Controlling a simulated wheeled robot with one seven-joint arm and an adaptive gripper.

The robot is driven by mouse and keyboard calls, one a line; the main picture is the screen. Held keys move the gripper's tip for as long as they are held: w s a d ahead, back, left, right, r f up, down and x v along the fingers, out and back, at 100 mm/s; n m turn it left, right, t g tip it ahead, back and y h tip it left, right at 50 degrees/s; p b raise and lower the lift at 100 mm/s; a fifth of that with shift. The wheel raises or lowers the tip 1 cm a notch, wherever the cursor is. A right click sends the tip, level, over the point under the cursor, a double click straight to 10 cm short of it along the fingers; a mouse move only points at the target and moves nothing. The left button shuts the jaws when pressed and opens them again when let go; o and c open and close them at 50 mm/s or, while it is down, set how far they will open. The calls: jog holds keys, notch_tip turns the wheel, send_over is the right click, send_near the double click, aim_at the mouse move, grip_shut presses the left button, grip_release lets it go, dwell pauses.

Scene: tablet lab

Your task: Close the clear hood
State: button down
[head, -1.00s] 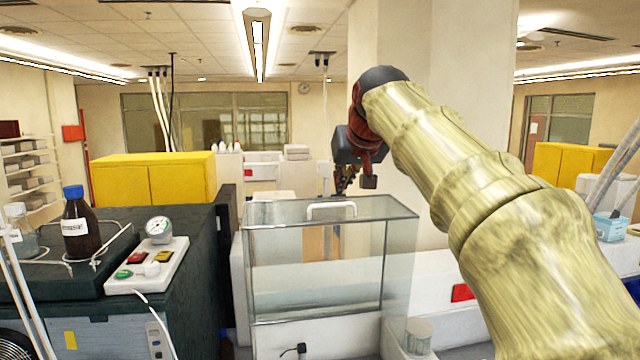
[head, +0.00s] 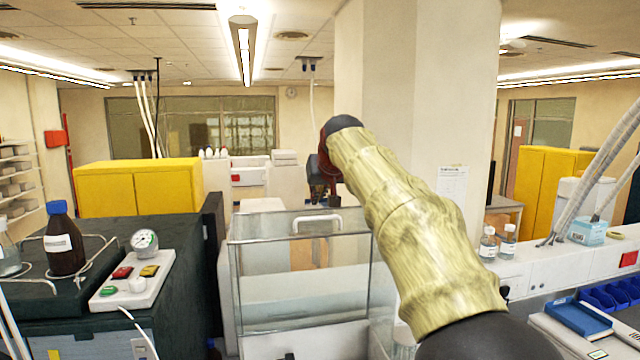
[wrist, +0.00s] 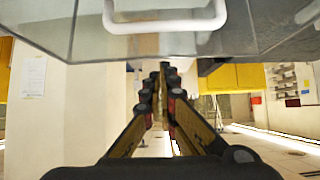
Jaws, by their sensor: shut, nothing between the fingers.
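The clear hood (head: 300,285) is a transparent box with grey edges, low in the middle of the head view. A white bar handle (head: 317,219) shows at its upper part. The wrist view shows a clear panel (wrist: 85,32) with the white handle (wrist: 165,20) along the top of the picture. I cannot tell how far the hood is open. My gripper (head: 323,196) appears above and behind the handle in the head view, partly hidden by my arm. In the wrist view my gripper (wrist: 163,72) has its fingers together, empty and apart from the handle.
A dark bench at left carries a brown bottle (head: 63,240) and a white control box (head: 134,280). Small bottles (head: 488,243) and blue trays (head: 580,316) lie on the right. A pillar (head: 415,100) rises behind my arm. Yellow cabinets (head: 140,187) stand farther back.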

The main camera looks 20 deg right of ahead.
aim_at(320, 230)
jog(key=s, duration=0.2)
jog(key=s+f, duration=0.1)
jog(key=shift+a, duration=0.3)
jog(key=shift+s+f, duration=0.1)
jog(key=shift+f, duration=0.25)
